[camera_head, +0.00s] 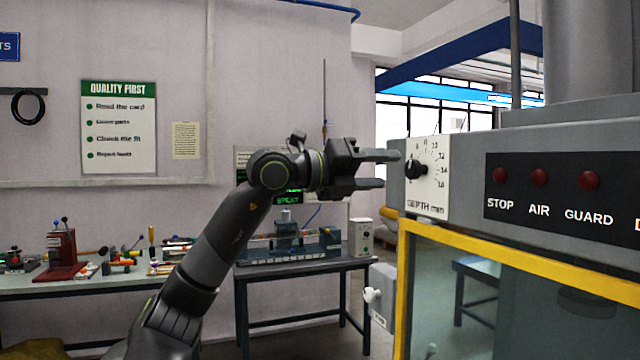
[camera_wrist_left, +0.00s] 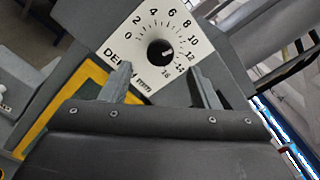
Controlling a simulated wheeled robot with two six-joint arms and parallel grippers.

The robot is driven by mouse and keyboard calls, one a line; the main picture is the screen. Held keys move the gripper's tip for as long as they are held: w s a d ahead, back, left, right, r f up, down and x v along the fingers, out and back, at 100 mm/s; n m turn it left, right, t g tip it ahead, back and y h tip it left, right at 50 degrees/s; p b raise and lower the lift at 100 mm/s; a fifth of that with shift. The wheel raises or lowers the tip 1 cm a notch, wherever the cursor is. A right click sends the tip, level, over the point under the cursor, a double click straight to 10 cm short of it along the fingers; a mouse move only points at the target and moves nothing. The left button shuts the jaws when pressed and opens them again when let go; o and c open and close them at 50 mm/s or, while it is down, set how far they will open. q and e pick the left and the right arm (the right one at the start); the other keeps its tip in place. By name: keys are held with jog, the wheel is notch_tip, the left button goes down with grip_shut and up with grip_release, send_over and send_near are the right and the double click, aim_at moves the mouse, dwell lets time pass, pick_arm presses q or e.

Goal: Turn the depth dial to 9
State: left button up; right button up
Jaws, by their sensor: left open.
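The depth dial is a black round knob (camera_head: 415,168) on a white plate (camera_head: 428,200) marked "DEPTH mm", on the grey machine's upper left face. The wrist view shows the knob (camera_wrist_left: 160,52) with a scale from 0 to 16. A small pale mark on the knob points right, roughly toward 10 to 12; I cannot read it exactly. My left gripper (camera_head: 391,169) is open and empty just left of the knob in the head view. In the wrist view its two fingers (camera_wrist_left: 160,80) stand apart, with the knob beyond and between them, apparently not gripped. My right gripper is not in view.
Red lamps labelled STOP, AIR and GUARD (camera_head: 540,178) sit right of the dial on the machine. A yellow-framed guard window (camera_head: 405,280) lies below it. Benches with tools (camera_head: 80,285) and a fixture (camera_head: 290,255) stand behind my arm.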

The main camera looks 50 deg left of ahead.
pick_arm(q)
jog(key=b+v, duration=0.7)
jog(key=v, duration=0.4)
jog(key=shift+s, duration=0.2)
jog(key=shift+a, duration=0.1)
